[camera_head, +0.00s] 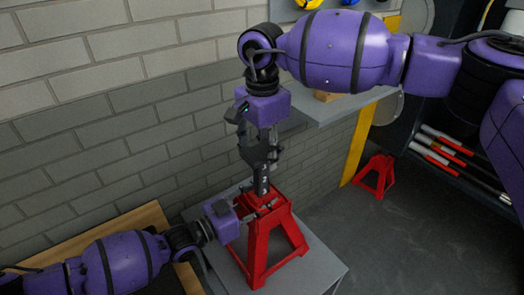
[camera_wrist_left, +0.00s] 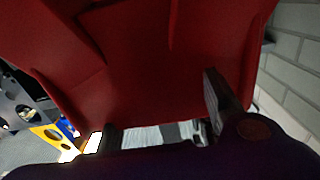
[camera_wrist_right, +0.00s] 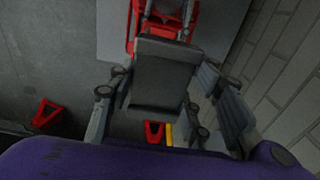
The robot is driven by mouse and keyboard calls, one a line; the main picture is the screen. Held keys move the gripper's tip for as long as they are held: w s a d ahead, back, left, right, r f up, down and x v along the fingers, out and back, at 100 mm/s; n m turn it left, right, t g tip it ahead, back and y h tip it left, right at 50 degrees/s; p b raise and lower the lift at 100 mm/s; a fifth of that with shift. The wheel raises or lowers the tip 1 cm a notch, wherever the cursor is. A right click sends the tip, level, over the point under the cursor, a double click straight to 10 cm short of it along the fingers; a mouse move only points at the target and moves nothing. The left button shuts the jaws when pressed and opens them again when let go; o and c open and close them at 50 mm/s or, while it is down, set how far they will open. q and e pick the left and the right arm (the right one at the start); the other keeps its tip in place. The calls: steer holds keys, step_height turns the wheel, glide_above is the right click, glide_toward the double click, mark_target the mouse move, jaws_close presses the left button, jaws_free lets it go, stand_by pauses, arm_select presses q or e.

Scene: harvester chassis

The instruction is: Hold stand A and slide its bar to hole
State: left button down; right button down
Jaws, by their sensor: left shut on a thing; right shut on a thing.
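The red stand A (camera_head: 258,245) stands upright on a grey table top. Its dark bar (camera_head: 262,180) rises from the top of the stand. My left gripper (camera_head: 250,210) is shut on the stand's upper part from the left. In the left wrist view, the red stand body (camera_wrist_left: 150,60) fills most of the picture, between and beyond the fingers. My right gripper (camera_head: 261,160) is above the stand, pointing down, shut on the bar. In the right wrist view, the bar's grey top (camera_wrist_right: 162,75) sits between the fingers. The bar's holes are too small to tell.
Another red stand (camera_head: 377,175) is on the floor at the right, near a yellow strip (camera_head: 357,145). A grey shelf (camera_head: 335,108) juts from the brick wall behind my right gripper. A wooden board (camera_head: 110,232) lies at lower left. Red and white bars (camera_head: 440,150) lie in a dark rack.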

step_height(320, 180, down, 5)
steer(key=shift+r, duration=0.15)
steer(key=c, duration=0.9)
jaws_free()
steer(key=shift+r, duration=0.1)
steer(key=shift+r, duration=0.1)
step_height(320, 180, up, 12)
steer(key=shift+f, duration=0.1)
